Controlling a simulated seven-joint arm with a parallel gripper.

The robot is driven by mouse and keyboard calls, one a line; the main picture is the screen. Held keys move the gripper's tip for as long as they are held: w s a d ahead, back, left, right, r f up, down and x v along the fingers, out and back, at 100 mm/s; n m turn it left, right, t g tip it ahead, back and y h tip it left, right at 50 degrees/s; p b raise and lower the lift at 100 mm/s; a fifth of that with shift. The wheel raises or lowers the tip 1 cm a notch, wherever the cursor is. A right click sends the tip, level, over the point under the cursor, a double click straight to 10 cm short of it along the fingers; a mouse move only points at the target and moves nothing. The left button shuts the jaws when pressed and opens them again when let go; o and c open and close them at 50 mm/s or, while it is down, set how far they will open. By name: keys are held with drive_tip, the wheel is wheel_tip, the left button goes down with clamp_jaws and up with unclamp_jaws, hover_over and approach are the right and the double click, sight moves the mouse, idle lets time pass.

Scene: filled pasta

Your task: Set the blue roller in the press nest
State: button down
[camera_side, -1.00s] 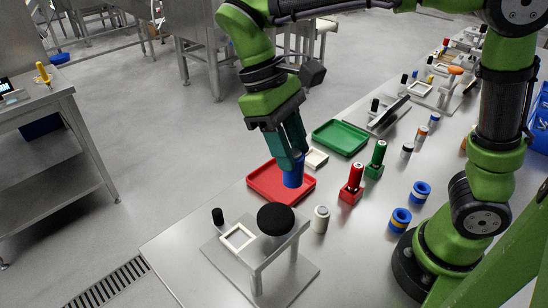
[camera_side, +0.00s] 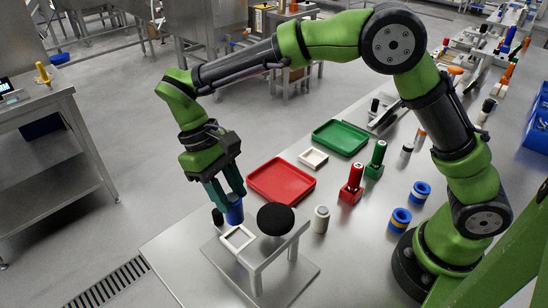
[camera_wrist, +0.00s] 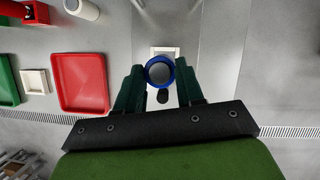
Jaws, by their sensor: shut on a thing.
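The blue roller (camera_side: 235,211) is held upright between the fingers of my gripper (camera_side: 226,193), which is shut on it. In the wrist view the roller (camera_wrist: 160,72) shows end-on as a blue ring with a grey middle, between the two teal fingers. The press nest, a white square frame (camera_side: 238,238), lies on the press's metal base plate (camera_side: 290,282). The roller is above and just behind the nest in the side view, apart from it. In the wrist view the nest (camera_wrist: 166,50) shows partly behind the roller.
The press's black round knob (camera_side: 276,219) stands on a raised bridge right of the nest. A small black cylinder (camera_side: 217,217) stands behind the nest. An empty red tray (camera_side: 282,181), a green tray (camera_side: 340,137) and a white frame (camera_side: 313,158) lie farther back.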

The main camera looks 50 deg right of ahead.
sight(232, 215)
drive_tip(key=shift+f, duration=3.4)
drive_tip(key=shift+f, duration=0.15)
drive_tip(key=c, duration=0.7)
unclamp_jaws()
